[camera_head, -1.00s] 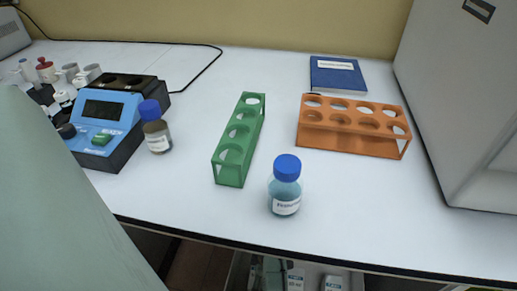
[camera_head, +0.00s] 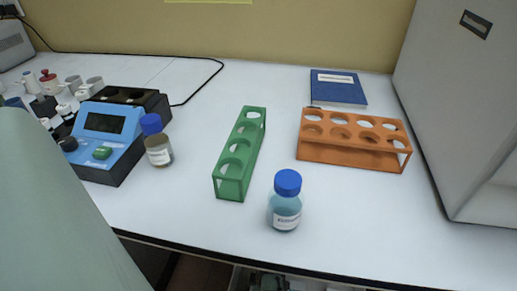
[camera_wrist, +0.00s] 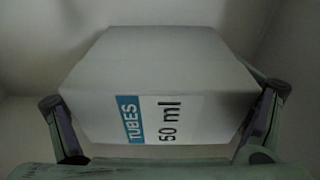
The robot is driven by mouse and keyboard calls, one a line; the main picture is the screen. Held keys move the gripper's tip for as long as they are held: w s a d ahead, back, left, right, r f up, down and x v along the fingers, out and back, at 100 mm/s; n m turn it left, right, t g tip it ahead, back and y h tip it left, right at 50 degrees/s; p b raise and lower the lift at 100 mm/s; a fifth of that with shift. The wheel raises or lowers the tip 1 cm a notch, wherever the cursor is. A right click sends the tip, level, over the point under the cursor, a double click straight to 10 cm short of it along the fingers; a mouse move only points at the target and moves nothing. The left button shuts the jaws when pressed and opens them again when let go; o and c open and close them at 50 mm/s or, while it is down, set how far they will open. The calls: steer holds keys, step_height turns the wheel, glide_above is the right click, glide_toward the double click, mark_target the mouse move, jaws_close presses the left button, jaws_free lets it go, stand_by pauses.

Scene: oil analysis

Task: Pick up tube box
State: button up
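The tube box (camera_wrist: 150,65) fills the middle of the wrist view. It is white, with a blue "TUBES" strip and "50 ml" printed on its near face. My gripper (camera_wrist: 162,100) has its fingers spread wide, one at each side of the box. The left fingertip lies right at the box's left edge, and the right fingertip is very close to its right edge. I cannot tell whether both fingers press on it. Neither the tube box nor my gripper can be made out in the head view.
A grey cabinet (camera_head: 470,120) stands at right. Pale blurred walls surround the tube box.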

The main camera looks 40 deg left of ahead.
steer(key=c, duration=0.7)
steer(key=shift+r, duration=0.1)
